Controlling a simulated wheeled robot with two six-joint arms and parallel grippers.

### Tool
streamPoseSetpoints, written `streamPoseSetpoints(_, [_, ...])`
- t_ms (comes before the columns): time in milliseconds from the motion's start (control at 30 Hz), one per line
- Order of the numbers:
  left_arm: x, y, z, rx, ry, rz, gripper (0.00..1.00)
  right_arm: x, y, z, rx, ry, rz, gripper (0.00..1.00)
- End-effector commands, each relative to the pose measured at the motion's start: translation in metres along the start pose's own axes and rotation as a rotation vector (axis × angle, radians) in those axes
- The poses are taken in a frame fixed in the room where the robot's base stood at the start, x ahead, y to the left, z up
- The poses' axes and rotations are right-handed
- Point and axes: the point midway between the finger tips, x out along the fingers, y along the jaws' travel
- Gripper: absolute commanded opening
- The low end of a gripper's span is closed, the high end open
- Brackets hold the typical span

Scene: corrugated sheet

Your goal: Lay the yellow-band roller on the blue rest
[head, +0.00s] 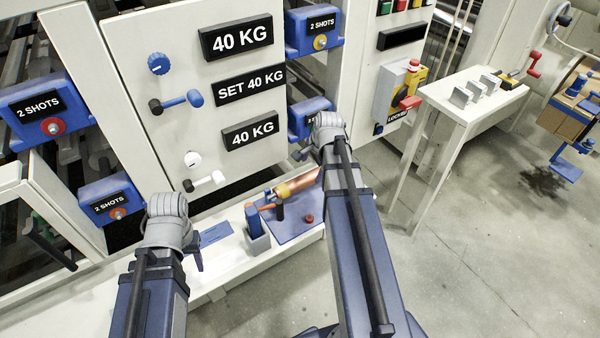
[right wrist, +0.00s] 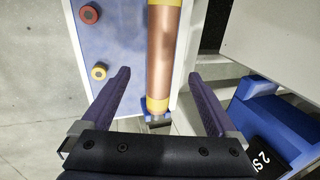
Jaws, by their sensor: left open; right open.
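A copper roller with yellow bands (head: 300,183) lies at the far side of a blue panel (head: 290,226) on the white bench in the head view. I cannot tell whether this panel is the blue rest. My right gripper (right wrist: 158,75) is open, its purple fingers on either side of the roller's near end, not closed on it. In the head view my right arm hides part of the roller. My left gripper (head: 198,260) is open above the bench's left part.
A grey cup (head: 258,243) with a blue-handled tool stands left of the panel. A red knob (head: 309,218) sits on the panel; a yellow knob (right wrist: 99,72) also shows. The white machine face (head: 150,40) rises behind. A white side table (head: 470,92) stands to the right.

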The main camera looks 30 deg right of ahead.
Motion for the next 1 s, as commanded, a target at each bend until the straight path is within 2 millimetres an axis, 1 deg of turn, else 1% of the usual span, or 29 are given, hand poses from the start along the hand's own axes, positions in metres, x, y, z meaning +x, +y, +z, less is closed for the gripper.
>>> streamPoseSetpoints(267, [0.004,0.000,0.000,0.000,0.000,0.000,0.50,0.003,0.001,-0.001,0.005,0.000,-0.001,0.94])
streamPoseSetpoints(533, [0.026,0.003,-0.001,0.000,0.000,0.000,0.50,0.027,0.001,-0.001,0.005,0.001,-0.001,0.94])
streamPoseSetpoints(767, [0.027,0.003,-0.001,0.000,0.000,0.000,0.50,0.028,0.001,-0.001,0.004,0.001,0.000,0.94])
streamPoseSetpoints(867, [0.033,0.003,-0.002,0.000,0.000,0.000,0.50,0.034,0.001,0.000,0.004,0.001,0.000,0.94])
streamPoseSetpoints(1000, [0.048,0.005,-0.003,0.001,0.000,0.000,0.50,0.050,0.003,0.000,0.004,0.001,0.000,0.94])
